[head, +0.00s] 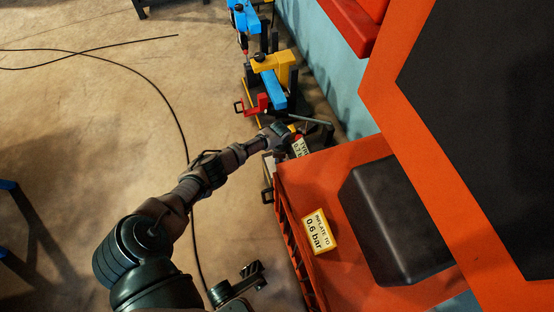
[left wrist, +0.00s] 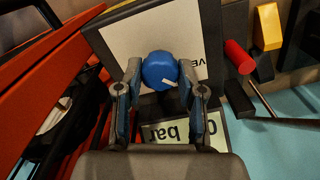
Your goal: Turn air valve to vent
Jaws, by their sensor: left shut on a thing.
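A round blue knob (left wrist: 160,70) with a small white mark sits in front of a white panel (left wrist: 123,38) in the left wrist view. Part of a word starting "VE" shows on the panel at right. My left gripper (left wrist: 161,88) has one finger on each side of the knob and is shut on it. In the head view, my left gripper (head: 280,138) is at the far corner of the orange machine, and the knob cannot be made out there. A plate reading "bar" (left wrist: 178,130) is partly hidden behind the gripper.
A yellow "INFLATE TO 0.6 bar" sign (head: 318,233) and a dark block (head: 395,220) are on the orange surface (head: 350,280). Blue and yellow equipment (head: 275,75) stands beyond the gripper. A black cable (head: 150,83) crosses the open floor at left.

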